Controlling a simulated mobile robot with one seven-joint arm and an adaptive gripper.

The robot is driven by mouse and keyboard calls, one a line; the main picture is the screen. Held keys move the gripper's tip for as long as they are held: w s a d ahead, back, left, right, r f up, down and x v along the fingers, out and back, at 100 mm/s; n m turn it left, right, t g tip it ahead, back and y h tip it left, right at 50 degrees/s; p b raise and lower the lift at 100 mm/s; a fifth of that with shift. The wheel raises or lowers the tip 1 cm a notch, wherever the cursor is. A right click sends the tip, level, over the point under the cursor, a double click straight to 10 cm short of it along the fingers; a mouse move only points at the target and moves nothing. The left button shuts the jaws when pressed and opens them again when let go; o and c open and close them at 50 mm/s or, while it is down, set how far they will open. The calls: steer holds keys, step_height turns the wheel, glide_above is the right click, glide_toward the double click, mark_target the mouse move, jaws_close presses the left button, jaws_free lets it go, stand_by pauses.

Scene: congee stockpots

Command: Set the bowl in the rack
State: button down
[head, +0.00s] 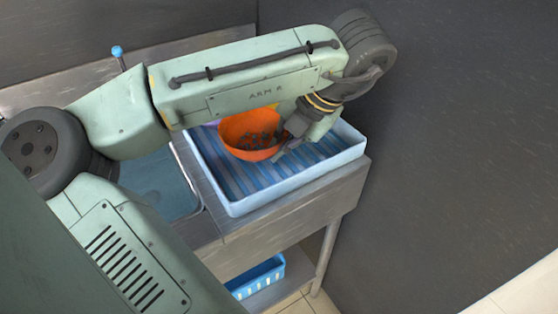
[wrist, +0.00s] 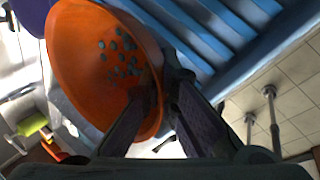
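The orange bowl (head: 246,131) has small dark blue-grey spots inside. In the head view it is over the back part of the light blue slatted rack (head: 238,207); I cannot tell whether its base touches the slats. My gripper (head: 284,146) is at the bowl's right side. In the wrist view the bowl (wrist: 85,58) fills the upper left and looks tilted. My gripper's fingers (wrist: 162,92) straddle its rim, one inside and one outside, closed on the wall. The rack's slats (wrist: 215,28) show beyond. The bowl's underside is hidden.
A purple item (head: 211,123) is partly hidden behind the orange bowl. A sink basin (head: 160,187) lies left of the rack on the metal counter (head: 292,208). A blue basket (head: 262,278) sits on the lower shelf. A dark wall stands right of the counter. The rack's front slats are clear.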

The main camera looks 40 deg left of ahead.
mark_target(271, 168)
step_height(271, 168, down, 4)
steer(key=b, duration=0.4)
steer(key=shift+r+b, duration=0.25)
steer(key=shift+b, duration=0.1)
steer(key=shift+r, duration=0.15)
steer(key=c, duration=2.3)
jaws_free()
steer(key=shift+f, duration=0.2)
steer(key=o, duration=0.5)
